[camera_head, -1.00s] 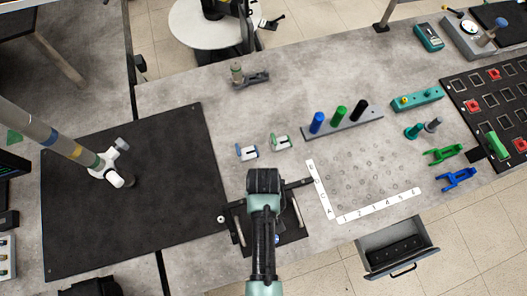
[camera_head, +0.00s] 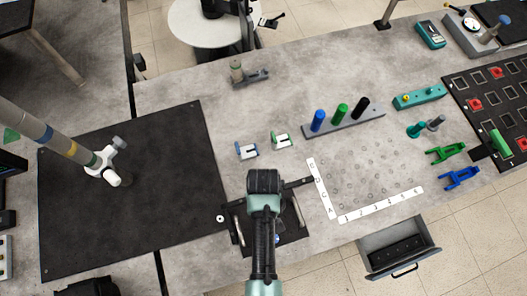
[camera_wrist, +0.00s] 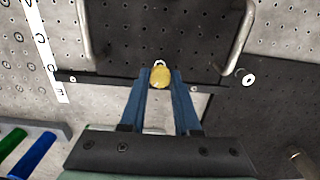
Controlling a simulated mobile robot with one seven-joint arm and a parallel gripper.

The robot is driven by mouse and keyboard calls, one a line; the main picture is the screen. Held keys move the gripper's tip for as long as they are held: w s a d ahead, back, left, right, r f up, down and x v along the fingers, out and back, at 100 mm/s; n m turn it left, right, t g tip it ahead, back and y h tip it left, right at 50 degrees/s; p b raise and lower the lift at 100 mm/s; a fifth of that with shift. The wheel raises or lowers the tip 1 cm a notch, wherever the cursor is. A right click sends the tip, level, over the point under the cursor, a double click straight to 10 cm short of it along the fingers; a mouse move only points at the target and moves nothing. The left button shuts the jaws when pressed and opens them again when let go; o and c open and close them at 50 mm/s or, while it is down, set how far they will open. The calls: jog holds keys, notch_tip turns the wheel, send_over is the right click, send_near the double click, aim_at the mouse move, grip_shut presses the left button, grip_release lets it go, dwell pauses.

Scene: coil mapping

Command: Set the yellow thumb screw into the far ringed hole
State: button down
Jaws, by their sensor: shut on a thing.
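The yellow thumb screw (camera_wrist: 160,78) is pinched between the blue fingertips of my gripper (camera_wrist: 160,73) in the wrist view. A white ring (camera_wrist: 159,63) shows just past the screw's head, partly covered by it, on the black plate (camera_wrist: 160,30) near its strip-like edge. The screw's lower end is hidden, so I cannot tell whether it is in the hole. In the head view my arm covers the screw and much of the black plate (camera_head: 291,236).
Two metal handles (camera_wrist: 240,40) (camera_wrist: 83,30) rise from the plate on either side of my gripper. A white washer (camera_wrist: 248,80) lies beside it. A rack of coloured posts (camera_head: 342,123), a labelled hole grid (camera_head: 370,172) and an open drawer (camera_head: 398,248) are to the right.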

jog(key=shift+f+b, duration=0.7)
jog(key=shift+f, duration=0.4)
dwell(0.6)
jog(key=m, duration=0.5)
jog(key=c, duration=0.6)
grip_release()
jog(key=shift+o, duration=0.2)
jog(key=shift+r, duration=0.1)
